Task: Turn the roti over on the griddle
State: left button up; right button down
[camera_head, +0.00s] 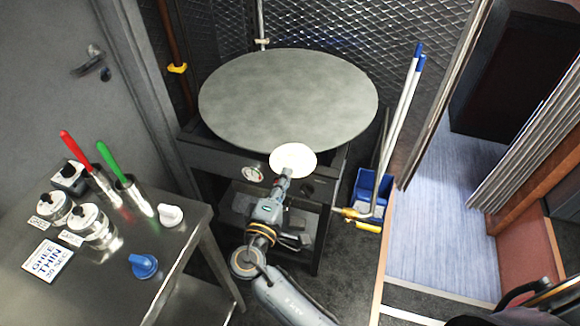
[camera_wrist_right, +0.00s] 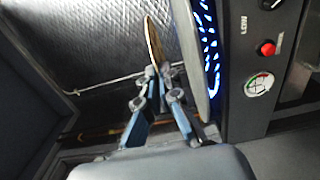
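The roti (camera_head: 293,158) is a pale round disc. In the head view it overlaps the front edge of the large grey round griddle (camera_head: 285,95). My right gripper (camera_head: 284,175) reaches up from below and its fingertips meet the roti's near edge. In the right wrist view, the fingers (camera_wrist_right: 164,74) close on the roti (camera_wrist_right: 155,44), which shows nearly edge-on with a brownish rim. There, a gap shows between the roti and the griddle's edge (camera_wrist_right: 187,50), so the roti appears held off the surface. My left gripper is not in view.
A steel table (camera_head: 190,270) at left holds red- and green-handled tools in metal cups, jars, knobs and a label card (camera_head: 47,261). A blue bucket (camera_head: 375,187) with long handles stands right of the griddle. The griddle top is otherwise clear.

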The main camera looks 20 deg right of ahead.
jog(key=shift+s+a+r, duration=0.2)
jog(key=shift+s+a, duration=0.1)
jog(key=shift+s, duration=0.15)
jog(key=shift+s+a+r, duration=0.2)
jog(key=shift+s+a, duration=0.1)
jog(key=shift+s, duration=0.15)
